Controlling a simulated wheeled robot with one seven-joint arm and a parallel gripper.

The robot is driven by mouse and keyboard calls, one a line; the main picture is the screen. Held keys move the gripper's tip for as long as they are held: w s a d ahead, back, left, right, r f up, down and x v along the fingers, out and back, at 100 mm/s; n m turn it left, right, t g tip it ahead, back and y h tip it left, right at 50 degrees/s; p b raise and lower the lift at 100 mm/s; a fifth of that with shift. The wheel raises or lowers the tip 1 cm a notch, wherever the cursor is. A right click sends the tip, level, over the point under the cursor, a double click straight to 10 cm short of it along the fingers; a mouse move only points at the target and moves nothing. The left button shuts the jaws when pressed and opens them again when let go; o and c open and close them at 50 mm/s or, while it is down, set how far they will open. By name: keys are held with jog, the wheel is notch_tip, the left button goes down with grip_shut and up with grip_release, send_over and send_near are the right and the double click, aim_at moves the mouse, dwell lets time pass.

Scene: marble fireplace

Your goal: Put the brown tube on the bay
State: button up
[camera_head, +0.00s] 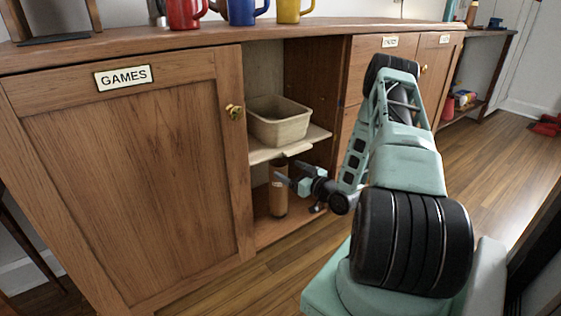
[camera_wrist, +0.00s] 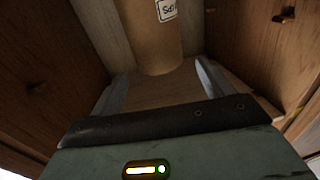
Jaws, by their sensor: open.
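The brown tube (camera_head: 279,196) stands upright on the floor of the open bay (camera_head: 272,232), under the shelf, in the head view. It carries a small white label. My gripper (camera_head: 284,178) is open and reaches into the bay from the right, with its fingertips at the tube's upper part. In the wrist view the tube (camera_wrist: 150,38) rises between and just beyond the two fingertips (camera_wrist: 163,72), with a label at its top edge. I cannot tell whether either finger touches it. The tube's top is cut off there.
A pale shelf (camera_head: 262,154) with a beige bin (camera_head: 279,122) sits just above the tube. The GAMES door (camera_head: 140,180) is left of the bay, and wooden walls flank it. Mugs (camera_head: 242,10) stand on the cabinet top. The floor in front is clear.

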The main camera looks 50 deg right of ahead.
jog(key=shift+s+a+p, duration=0.2)
jog(key=shift+s+p, duration=0.3)
jog(key=shift+s, duration=1.75)
